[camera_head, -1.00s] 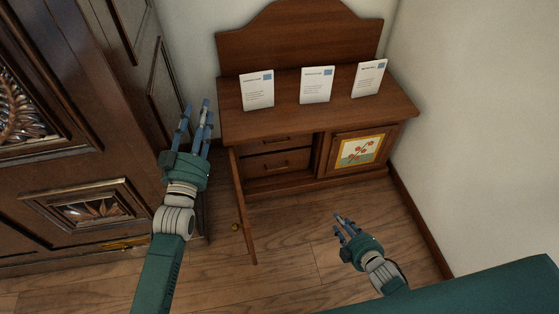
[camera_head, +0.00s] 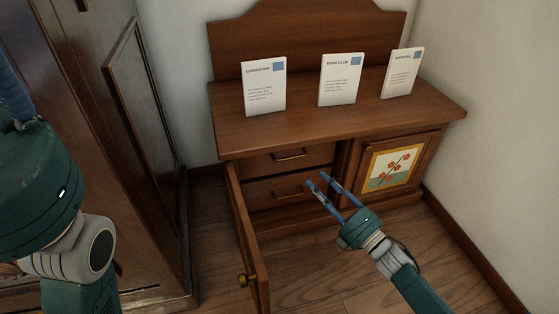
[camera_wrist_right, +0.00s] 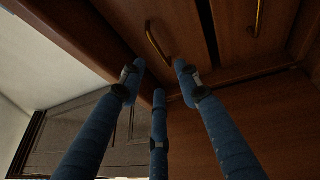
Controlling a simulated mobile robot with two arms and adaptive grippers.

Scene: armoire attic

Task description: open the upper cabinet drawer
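The wooden cabinet (camera_head: 340,125) stands against the wall with its left door (camera_head: 243,240) swung open. Inside are two closed drawers with brass handles: the upper drawer (camera_head: 262,163) and the lower drawer (camera_head: 265,196). My right gripper (camera_head: 318,180) is open and empty, in front of the drawers near the lower handle in the picture, with no contact visible. In the right wrist view its three fingers (camera_wrist_right: 160,75) are spread, and two handles show beyond them, one handle (camera_wrist_right: 157,42) closer. My left gripper (camera_head: 15,95) is partly cut off at the left edge; its fingertips are hidden.
Three white cards stand on the cabinet top: left (camera_head: 264,87), middle (camera_head: 341,80) and right (camera_head: 402,73). A closed right door (camera_head: 400,150) has a flower picture. A dark armoire (camera_head: 140,110) stands at left. The open door bounds the space left of my right gripper.

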